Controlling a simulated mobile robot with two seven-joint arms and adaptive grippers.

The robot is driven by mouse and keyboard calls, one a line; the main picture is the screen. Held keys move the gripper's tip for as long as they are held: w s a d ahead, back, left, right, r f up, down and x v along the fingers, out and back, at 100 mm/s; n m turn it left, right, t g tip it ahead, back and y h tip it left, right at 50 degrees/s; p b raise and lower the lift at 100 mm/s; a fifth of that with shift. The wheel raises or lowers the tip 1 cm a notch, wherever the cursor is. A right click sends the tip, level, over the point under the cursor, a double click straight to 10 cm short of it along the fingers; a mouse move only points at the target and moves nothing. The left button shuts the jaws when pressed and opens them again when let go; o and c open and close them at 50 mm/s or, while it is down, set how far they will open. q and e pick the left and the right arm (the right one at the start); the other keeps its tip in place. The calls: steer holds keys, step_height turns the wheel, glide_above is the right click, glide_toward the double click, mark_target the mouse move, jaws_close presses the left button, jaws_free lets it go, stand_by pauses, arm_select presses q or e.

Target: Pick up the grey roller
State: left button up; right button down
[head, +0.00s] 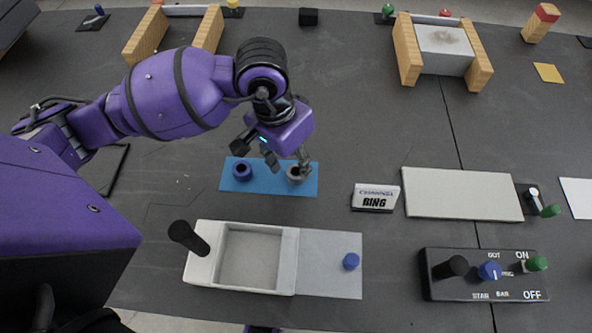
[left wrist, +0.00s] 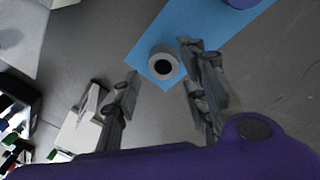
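The grey roller (head: 296,174) is a short ring with a dark hole, standing at the right end of a blue mat (head: 268,188). In the left wrist view the roller (left wrist: 162,65) sits near the mat's corner, ahead of the fingertips. My left gripper (head: 288,163) is open above the right part of the mat, with a finger close to the roller. In the left wrist view its fingers (left wrist: 157,68) are spread apart with nothing held; whether they touch the roller I cannot tell. My right gripper is not in view.
A blue-purple ring (head: 242,169) stands at the mat's left end. A white tray with a black handle (head: 215,281) lies in front, a "RING" sign (head: 375,198) to the right, and a black switch panel (head: 455,290) front right. The table beyond the mat is mostly clear.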

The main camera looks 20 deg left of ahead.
mark_target(298, 174)
arm_select(q)
steer(key=shift+d+f, duration=0.25)
steer(key=shift+f, duration=0.65)
steer(key=shift+d+f, duration=0.2)
steer(key=shift+f, duration=0.7)
jaws_close()
steer(key=shift+r, duration=0.15)
